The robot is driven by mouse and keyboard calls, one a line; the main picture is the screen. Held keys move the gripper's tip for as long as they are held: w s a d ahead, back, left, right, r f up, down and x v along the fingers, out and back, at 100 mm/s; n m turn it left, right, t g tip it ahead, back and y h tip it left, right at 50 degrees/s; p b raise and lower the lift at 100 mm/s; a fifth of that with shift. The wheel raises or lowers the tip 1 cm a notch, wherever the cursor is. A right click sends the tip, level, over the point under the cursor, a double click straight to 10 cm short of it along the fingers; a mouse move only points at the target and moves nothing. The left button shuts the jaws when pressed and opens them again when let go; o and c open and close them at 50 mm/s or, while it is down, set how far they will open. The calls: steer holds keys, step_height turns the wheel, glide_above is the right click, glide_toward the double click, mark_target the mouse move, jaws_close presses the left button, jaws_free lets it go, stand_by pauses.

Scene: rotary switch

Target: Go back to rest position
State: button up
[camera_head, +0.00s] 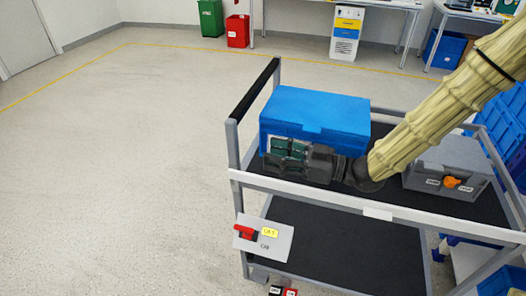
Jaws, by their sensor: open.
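My arm enters from the upper right, and my gripper (286,150) points left over the top shelf of a cart. Its dark fingers with green pads are open and nothing shows between them. A pale panel (278,243) with a red switch (244,232) is on the front of the cart, below and left of my gripper. The red switch stands apart from the gripper. A yellow label and a second marking are beside it; I cannot read them surely. A grey box (425,165) with an orange knob (452,182) stands on the shelf, right of my wrist.
The cart's black handle (255,88) rises at left. Blue crates (508,120) stand at right. Green (211,18) and red (237,31) bins are at the back. The left floor is clear.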

steer(key=shift+s+d, duration=0.1)
steer(key=shift+d, duration=0.2)
